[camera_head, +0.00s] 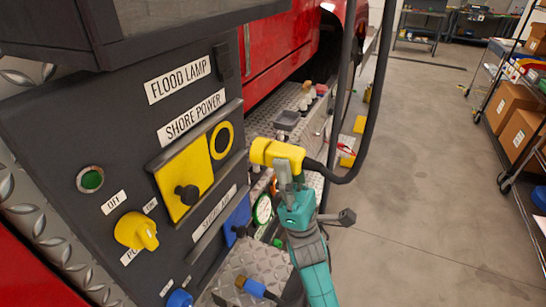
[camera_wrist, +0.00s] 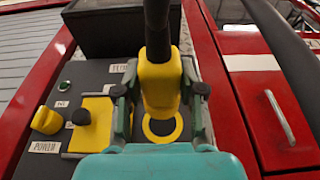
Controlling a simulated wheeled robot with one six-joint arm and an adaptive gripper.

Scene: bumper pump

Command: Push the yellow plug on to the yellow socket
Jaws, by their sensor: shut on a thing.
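My gripper (camera_head: 290,178) is shut on the yellow plug (camera_head: 276,153), which has a black cable leaving its back end. In the wrist view the plug (camera_wrist: 159,84) sits between the two fingers of my gripper (camera_wrist: 160,92). The yellow socket (camera_head: 221,140) is a yellow ring with a dark centre on the black panel, below the SHORE POWER label. The plug is to the right of the socket in the head view, with a gap between them. In the wrist view the socket (camera_wrist: 162,128) shows just below the plug's front end, partly covered by it.
A yellow cover plate with a black knob (camera_head: 185,186) is left of the socket. A yellow rotary knob (camera_head: 137,231), a green button (camera_head: 90,179) and a blue connector (camera_head: 237,218) are on the panel. The black cable (camera_head: 374,110) loops up on the right. Open floor lies to the right.

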